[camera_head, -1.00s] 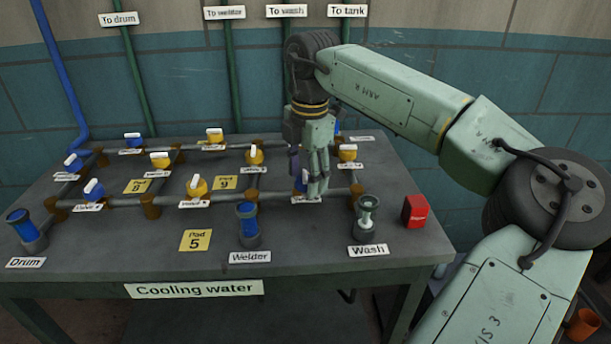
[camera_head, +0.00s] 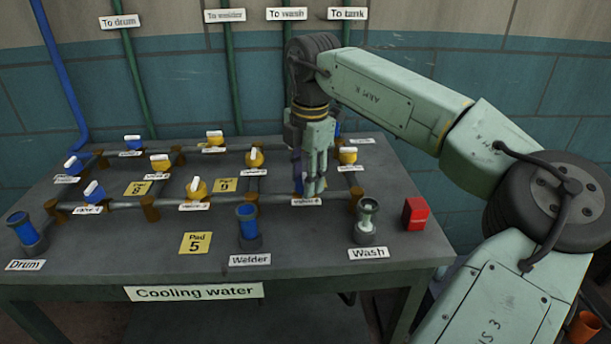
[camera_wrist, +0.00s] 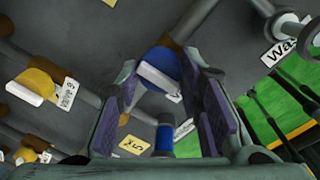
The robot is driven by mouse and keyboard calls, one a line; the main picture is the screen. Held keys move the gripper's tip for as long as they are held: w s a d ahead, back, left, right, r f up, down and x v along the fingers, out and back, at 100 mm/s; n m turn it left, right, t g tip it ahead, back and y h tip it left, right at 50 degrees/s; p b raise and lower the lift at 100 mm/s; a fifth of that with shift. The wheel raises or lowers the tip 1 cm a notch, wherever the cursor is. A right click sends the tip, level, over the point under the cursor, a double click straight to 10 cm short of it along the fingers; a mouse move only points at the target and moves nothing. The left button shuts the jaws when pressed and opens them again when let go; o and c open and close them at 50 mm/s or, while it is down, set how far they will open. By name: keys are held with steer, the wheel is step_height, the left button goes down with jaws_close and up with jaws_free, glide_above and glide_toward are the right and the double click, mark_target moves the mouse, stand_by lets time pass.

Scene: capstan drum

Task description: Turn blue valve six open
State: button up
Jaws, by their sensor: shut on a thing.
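A blue valve (camera_wrist: 167,62) with a white bar handle (camera_wrist: 158,78) is between the purple-padded fingers of my gripper (camera_wrist: 170,100) in the wrist view. My gripper is shut on this handle. In the head view my gripper (camera_head: 314,190) points down at the right end of the front pipe, and its fingers hide most of the valve; a little blue (camera_head: 297,182) shows at their left. The small label (camera_head: 305,202) below is too blurred to read surely.
Yellow valves (camera_head: 197,188) and other blue valves (camera_head: 94,190) stand along the pipes. A Welder cup (camera_head: 248,226), a Wash fitting (camera_head: 366,220) and a red box (camera_head: 415,213) stand near the front. The table's front middle (camera_head: 310,240) is mostly clear.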

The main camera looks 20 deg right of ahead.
steer(key=n, duration=0.4)
steer(key=n+p, duration=0.1)
steer(key=n, duration=0.3)
steer(key=shift+n+y, duration=0.3)
steer(key=n+p, duration=0.1)
steer(key=n, duration=0.3)
steer(key=shift+n+g, duration=0.3)
steer(key=shift+g, duration=0.1)
steer(key=n+p, duration=0.1)
steer(key=n, duration=0.3)
steer(key=shift+w, duration=0.1)
steer(key=shift+n, duration=0.4)
steer(key=o, duration=1.2)
steer(key=shift+c, duration=0.2)
